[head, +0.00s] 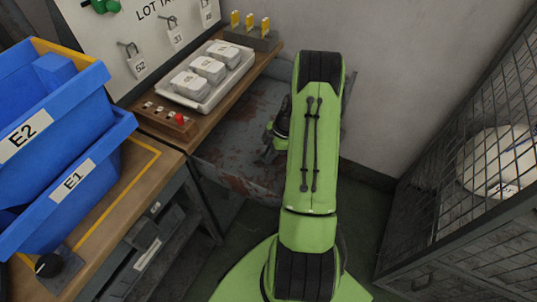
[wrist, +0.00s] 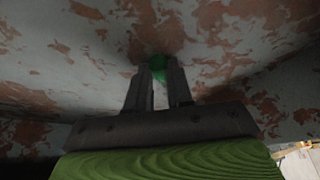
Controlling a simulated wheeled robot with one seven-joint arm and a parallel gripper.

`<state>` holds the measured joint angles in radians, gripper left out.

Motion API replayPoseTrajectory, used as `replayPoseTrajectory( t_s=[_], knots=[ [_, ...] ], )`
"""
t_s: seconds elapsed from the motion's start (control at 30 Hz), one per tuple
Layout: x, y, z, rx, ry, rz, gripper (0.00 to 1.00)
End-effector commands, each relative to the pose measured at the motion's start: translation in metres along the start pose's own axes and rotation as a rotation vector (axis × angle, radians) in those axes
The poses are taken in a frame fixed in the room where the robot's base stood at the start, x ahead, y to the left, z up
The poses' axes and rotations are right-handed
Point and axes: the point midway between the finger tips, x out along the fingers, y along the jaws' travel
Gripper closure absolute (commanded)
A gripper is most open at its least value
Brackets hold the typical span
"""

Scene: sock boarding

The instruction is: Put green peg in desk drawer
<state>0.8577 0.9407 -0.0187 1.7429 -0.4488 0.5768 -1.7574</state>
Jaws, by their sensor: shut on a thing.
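In the wrist view, my gripper (wrist: 161,75) is shut on the green peg (wrist: 157,66). Only a small green part of the peg shows between the fingertips, in front of a rusty, peeling metal surface. I cannot tell whether the peg touches that surface. In the head view, my green arm hides most of the gripper, and I cannot make out the peg there. The grey desk drawers (head: 148,254) with pale labels are under the wooden desk at lower left. I cannot tell how far any drawer is open.
Blue bins E2 (head: 55,95) and E1 (head: 75,185) stand on the desk (head: 125,215). A white tray (head: 205,100) of wrapped items sits on a shelf beside the tag board (head: 140,30). The rusty metal surface (head: 235,155) lies left of my arm. A mesh cage (head: 480,150) stands at right.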

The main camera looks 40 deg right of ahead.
Motion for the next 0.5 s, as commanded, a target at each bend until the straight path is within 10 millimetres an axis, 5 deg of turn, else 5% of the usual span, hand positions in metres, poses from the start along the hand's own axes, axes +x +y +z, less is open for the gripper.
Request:
replayPoseTrajectory(
  t_s=[0.27,0.3,0.5],
  knots=[
    [0.0016,0.0007,0.001,-0.001,-0.001,0.003,1.0],
    [0.002,0.0007,0.0012,0.0,-0.001,0.003,0.78],
    [0.0009,0.0005,0.0006,0.0,-0.001,0.002,0.53]
  ],
)
